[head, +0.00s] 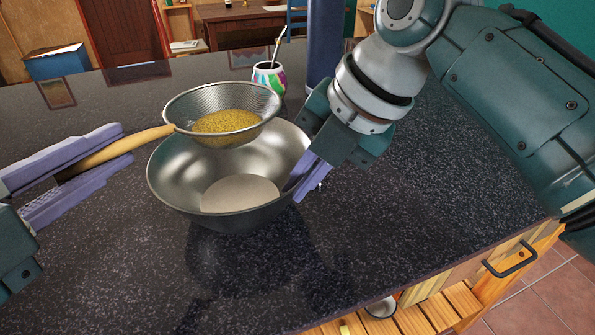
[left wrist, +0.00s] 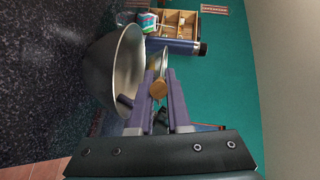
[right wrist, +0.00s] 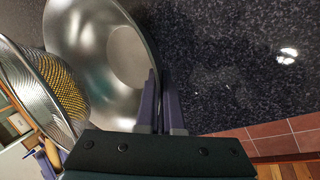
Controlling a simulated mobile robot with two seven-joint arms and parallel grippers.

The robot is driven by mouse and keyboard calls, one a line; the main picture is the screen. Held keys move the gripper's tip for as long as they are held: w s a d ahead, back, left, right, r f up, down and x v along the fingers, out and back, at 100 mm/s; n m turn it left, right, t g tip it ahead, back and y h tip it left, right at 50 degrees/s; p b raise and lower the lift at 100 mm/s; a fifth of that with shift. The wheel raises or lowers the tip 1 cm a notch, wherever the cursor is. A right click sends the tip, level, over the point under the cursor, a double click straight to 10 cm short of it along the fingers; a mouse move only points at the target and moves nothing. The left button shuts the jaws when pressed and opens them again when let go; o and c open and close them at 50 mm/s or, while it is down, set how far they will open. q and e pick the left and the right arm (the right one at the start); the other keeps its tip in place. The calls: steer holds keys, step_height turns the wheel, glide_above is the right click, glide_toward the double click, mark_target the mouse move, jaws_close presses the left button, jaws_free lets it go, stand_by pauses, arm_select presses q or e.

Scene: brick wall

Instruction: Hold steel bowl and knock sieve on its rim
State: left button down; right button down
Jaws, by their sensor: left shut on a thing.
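The steel bowl (head: 165,185) is at the middle of the dark counter; I cannot tell whether it rests on it or is just clear. The sieve (head: 190,103) has a wire mesh, a wooden handle and yellow grains inside, and is over the bowl's far left part. I cannot tell whether it touches the rim. My left gripper (head: 122,147) is shut on the sieve's handle, which also shows end-on in the left wrist view (left wrist: 158,89). My right gripper (head: 304,186) straddles the bowl's right rim, its fingers close together around the wall in the right wrist view (right wrist: 159,82).
A colourful cup (head: 269,78) with a metal straw stands behind the bowl. A dark blue cylinder (head: 325,45) stands to its right, behind my right arm. The counter (head: 420,220) is clear in front and to the right, down to its front edge above a wooden drawer.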

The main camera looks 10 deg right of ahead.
arm_select(q)
steer(key=s+a, duration=0.1)
steer(key=s+a+f, duration=0.1)
steer(key=s+a, duration=0.1)
steer(key=a, duration=0.1)
steer(key=shift+f, duration=0.4)
steer(key=shift+f, duration=0.1)
stand_by(0.9)
stand_by(1.2)
stand_by(0.3)
